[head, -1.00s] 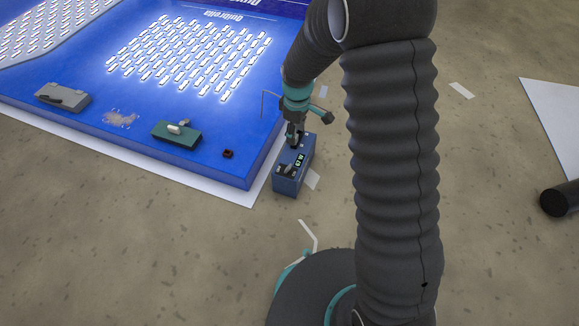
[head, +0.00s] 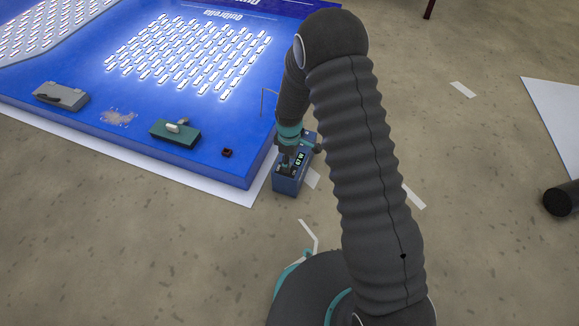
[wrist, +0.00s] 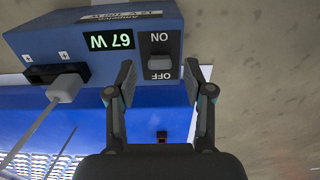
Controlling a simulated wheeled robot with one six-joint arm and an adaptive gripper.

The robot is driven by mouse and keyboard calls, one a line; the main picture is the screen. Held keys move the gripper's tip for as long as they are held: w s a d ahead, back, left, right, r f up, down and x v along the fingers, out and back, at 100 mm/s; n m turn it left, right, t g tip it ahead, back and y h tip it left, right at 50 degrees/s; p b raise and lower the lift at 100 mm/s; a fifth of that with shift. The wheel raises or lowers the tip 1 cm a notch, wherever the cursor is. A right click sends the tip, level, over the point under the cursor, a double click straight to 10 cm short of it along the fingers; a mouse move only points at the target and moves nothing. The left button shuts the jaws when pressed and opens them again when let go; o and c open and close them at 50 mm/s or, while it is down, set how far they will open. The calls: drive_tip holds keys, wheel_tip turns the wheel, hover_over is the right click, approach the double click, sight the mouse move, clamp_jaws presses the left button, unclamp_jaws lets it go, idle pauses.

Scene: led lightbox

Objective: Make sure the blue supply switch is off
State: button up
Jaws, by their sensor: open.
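The blue supply box (head: 290,183) stands on the floor beside the lit panel's corner. In the wrist view the supply (wrist: 45,45) shows a lit green display (wrist: 109,40) reading about 67 W. Its switch (wrist: 160,62) sits on a black plate marked ON and OFF. The grey lever shows nearer the OFF mark from this angle, but I cannot tell which way it is tipped. My gripper (wrist: 159,80) is open, its two fingers spread at either side of the switch, with nothing between them. In the head view my gripper (head: 287,162) partly hides the switch end of the box.
The blue lightbox panel (head: 120,130) has glowing white LED strips (head: 185,55). A grey box (head: 62,95), a teal box (head: 170,136) and a small dark block (head: 227,153) lie along its edge. A cable plug (wrist: 66,87) enters the supply. A black cylinder (head: 560,200) lies at right.

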drive_tip(key=shift+f, duration=1.65)
clamp_jaws()
